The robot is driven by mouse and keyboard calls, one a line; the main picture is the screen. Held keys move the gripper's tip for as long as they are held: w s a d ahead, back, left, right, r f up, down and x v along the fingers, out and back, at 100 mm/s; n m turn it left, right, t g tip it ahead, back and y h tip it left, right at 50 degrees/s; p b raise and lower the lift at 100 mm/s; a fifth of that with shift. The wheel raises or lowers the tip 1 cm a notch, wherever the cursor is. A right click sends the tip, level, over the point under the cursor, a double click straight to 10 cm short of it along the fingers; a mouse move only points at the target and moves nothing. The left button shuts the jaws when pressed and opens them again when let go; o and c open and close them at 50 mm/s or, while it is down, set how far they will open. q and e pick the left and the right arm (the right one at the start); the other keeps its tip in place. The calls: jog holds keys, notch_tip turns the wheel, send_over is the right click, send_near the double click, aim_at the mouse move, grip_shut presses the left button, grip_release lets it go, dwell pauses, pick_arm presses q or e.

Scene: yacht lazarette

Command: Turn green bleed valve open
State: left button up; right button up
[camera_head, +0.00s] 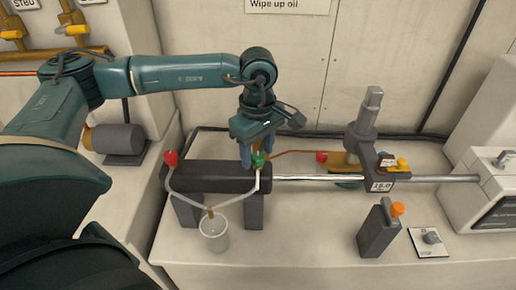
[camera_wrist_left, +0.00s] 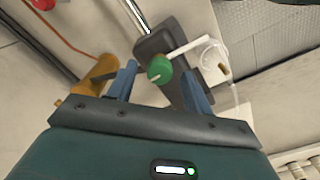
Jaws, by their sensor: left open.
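The green bleed valve (camera_head: 258,160) is a small round knob on the right end of a dark cylinder (camera_head: 212,177) in the head view. In the left wrist view the green knob (camera_wrist_left: 159,70) lies between and ahead of the blue fingers, with a white tube beside it. My left gripper (camera_head: 255,150) is above the cylinder's right end, pointing down; in the wrist view its fingers (camera_wrist_left: 160,92) are apart with the knob in the gap. I cannot tell whether either finger touches it. My right gripper is not in view.
A red knob (camera_head: 171,158) sits at the cylinder's left end. Clear tubes run down to a clear cup (camera_head: 214,234) in front. A dark bottle with an orange cap (camera_head: 379,229) and a small switch plate (camera_head: 429,243) stand right. A steel rod (camera_head: 320,177) runs right.

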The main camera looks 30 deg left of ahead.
pick_arm(q)
jog(key=shift+f, duration=0.2)
jog(key=c, duration=1)
jog(key=shift+o, duration=0.2)
